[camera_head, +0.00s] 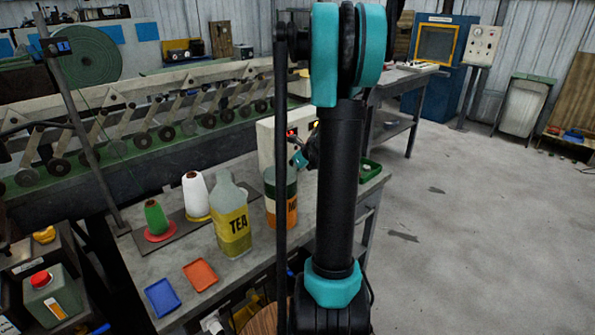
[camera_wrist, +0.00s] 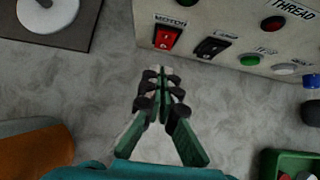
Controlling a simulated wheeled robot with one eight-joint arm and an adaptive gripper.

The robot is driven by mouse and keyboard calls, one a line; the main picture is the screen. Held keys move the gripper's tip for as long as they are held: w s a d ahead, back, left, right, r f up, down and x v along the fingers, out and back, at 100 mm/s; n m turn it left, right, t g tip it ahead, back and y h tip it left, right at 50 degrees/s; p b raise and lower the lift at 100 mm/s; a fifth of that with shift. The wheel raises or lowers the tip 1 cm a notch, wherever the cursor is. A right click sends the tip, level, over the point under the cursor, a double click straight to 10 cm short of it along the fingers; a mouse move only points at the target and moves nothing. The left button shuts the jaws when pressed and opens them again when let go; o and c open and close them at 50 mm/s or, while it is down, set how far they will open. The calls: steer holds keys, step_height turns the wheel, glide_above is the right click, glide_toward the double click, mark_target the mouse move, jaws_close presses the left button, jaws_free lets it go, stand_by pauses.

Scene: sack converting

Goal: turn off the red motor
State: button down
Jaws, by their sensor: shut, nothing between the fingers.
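The red motor switch (camera_wrist: 165,38) is a rocker on the front of a pale control box (camera_wrist: 228,20), under a label reading MOTOR in the wrist view. Which way the rocker is tipped I cannot tell for sure. My gripper (camera_wrist: 161,75) is shut and empty, just in front of the box and below the red switch in the picture, seemingly apart from it. In the head view the box (camera_head: 266,142) stands on the bench, and my gripper (camera_head: 299,158) shows before it, partly hidden by my arm.
A black rocker (camera_wrist: 211,47), a green button (camera_wrist: 249,59) and a red button (camera_wrist: 272,25) sit right of the switch. A TEA bottle (camera_head: 232,220) and an orange-labelled bottle (camera_head: 281,212) stand nearby. A green tray (camera_wrist: 267,163) lies at lower right. Bare bench lies beneath my gripper.

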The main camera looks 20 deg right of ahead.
steer(key=shift+w+a+f, duration=0.1)
steer(key=shift+w+a, duration=0.15)
steer(key=shift+w, duration=0.35)
steer(key=shift+w+a+f, duration=0.1)
steer(key=shift+w+a, duration=0.15)
steer(key=shift+w, duration=0.35)
steer(key=shift+w+a+f+t+y, duration=0.1)
steer(key=shift+w+f+t+y, duration=0.2)
steer(key=shift+t, duration=0.5)
steer(key=shift+r, duration=0.15)
